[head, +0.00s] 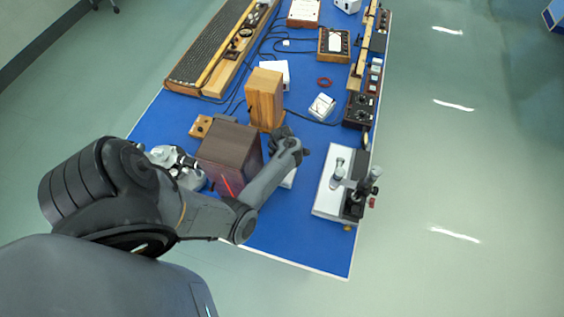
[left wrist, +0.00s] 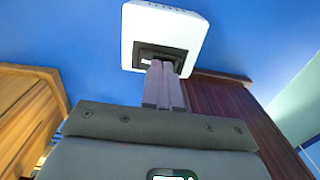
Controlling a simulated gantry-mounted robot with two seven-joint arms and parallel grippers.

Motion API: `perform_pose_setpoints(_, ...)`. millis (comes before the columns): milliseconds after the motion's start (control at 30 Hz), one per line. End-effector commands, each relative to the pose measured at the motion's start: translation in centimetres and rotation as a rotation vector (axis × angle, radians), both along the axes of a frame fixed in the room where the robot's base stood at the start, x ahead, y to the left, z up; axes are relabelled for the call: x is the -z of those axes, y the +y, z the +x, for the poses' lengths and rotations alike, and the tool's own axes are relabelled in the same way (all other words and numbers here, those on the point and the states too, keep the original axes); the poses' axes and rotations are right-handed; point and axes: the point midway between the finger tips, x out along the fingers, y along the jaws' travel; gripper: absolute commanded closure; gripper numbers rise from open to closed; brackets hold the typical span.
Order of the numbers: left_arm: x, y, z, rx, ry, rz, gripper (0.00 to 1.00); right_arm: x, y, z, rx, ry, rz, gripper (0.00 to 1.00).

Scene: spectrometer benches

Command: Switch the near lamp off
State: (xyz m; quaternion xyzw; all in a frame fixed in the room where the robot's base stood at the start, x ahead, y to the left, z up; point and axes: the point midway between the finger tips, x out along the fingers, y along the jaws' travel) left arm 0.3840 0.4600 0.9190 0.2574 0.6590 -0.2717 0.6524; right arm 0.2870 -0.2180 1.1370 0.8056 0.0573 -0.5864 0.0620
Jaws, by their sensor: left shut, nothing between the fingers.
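A dark wooden box (head: 228,150) with a glowing red slit low on its front stands on the near part of the blue bench; I take it to be the near lamp. A white switch box (head: 289,178) lies to its right, mostly hidden by my left arm. In the left wrist view the white box (left wrist: 190,25) shows a black switch recess. My left gripper (left wrist: 161,68) is shut and empty, its fingertips over that recess; I cannot tell if they touch. In the head view its fingers are hidden. My right gripper is not in view.
A tall light wooden block (head: 265,98) stands behind the dark box. A white base with a black-topped stand (head: 335,185) is at the right edge. Another white switch box (head: 321,106) lies farther back. The near right bench corner (head: 310,250) is clear.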

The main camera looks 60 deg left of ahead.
Motion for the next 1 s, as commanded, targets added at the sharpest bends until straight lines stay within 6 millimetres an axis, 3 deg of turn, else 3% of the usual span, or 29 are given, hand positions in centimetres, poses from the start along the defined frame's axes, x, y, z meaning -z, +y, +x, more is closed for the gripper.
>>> perform_pose_setpoints(267, 0.0, 0.0, 0.0, 0.000, 0.000, 0.000, 1.00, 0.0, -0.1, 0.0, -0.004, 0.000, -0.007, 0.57)
perform_pose_setpoints(467, -1.1, 0.0, 0.2, 0.001, 0.000, 0.000, 1.00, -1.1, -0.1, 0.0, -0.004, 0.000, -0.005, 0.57)
perform_pose_setpoints(767, -5.0, 0.2, 0.7, 0.006, -0.001, -0.001, 1.00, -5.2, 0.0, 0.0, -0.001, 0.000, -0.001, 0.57)
perform_pose_setpoints(1000, -9.6, 0.8, 1.2, 0.008, -0.001, 0.004, 1.00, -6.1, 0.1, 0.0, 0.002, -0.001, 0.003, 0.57)
